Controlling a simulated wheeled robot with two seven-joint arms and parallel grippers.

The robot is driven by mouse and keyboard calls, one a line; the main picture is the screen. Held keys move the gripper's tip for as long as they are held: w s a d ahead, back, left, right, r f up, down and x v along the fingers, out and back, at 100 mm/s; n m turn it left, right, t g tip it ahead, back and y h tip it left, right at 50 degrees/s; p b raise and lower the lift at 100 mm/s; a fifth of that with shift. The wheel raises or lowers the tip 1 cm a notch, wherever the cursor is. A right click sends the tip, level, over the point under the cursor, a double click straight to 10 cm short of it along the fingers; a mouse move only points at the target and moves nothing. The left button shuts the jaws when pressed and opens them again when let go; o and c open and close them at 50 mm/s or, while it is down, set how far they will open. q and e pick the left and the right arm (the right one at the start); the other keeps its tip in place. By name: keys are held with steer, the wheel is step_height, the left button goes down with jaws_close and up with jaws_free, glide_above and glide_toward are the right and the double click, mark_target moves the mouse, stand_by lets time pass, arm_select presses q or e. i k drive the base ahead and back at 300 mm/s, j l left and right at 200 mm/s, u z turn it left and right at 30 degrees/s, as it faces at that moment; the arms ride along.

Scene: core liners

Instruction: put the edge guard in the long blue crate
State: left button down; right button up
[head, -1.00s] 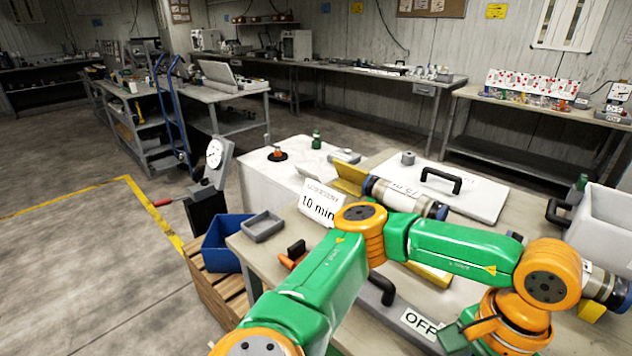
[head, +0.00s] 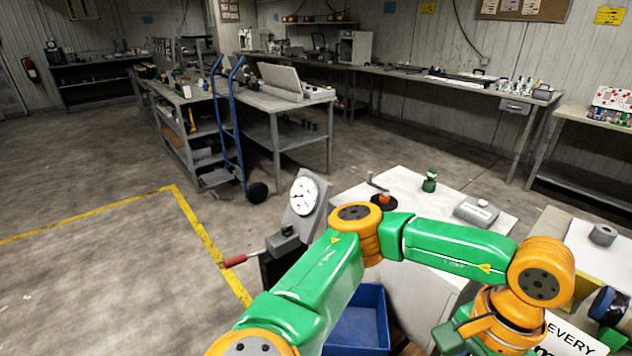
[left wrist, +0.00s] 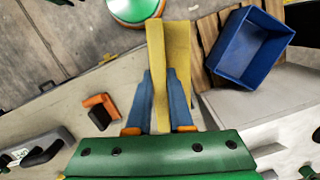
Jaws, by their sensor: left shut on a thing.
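The edge guard (left wrist: 156,52) is a long yellow angle-shaped piece, seen in the left wrist view. My left gripper (left wrist: 160,78) is shut on it, with one blue finger on each side, and the piece extends past the fingertips. The blue crate (left wrist: 243,50) is an empty open box at the upper right of the left wrist view, apart from the guard. In the head view the blue crate (head: 345,335) is at the bottom middle, partly hidden by my left arm. My left gripper is out of the head view, and my right gripper shows in neither view.
Slatted wood (left wrist: 212,32) lies beside and under the crate. An orange-and-black tool (left wrist: 100,108) lies on the worktable. In the head view a dial gauge stand (head: 303,195) with a red handle stands left of my arm, and a white table (head: 415,195) holds small items. Open floor lies left.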

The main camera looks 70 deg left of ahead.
mark_target(340, 333)
steer(key=k+j, duration=0.1)
steer(key=j, duration=0.55)
steer(key=k+j+u, duration=0.15)
steer(key=j, duration=0.45)
steer(key=i, duration=0.05)
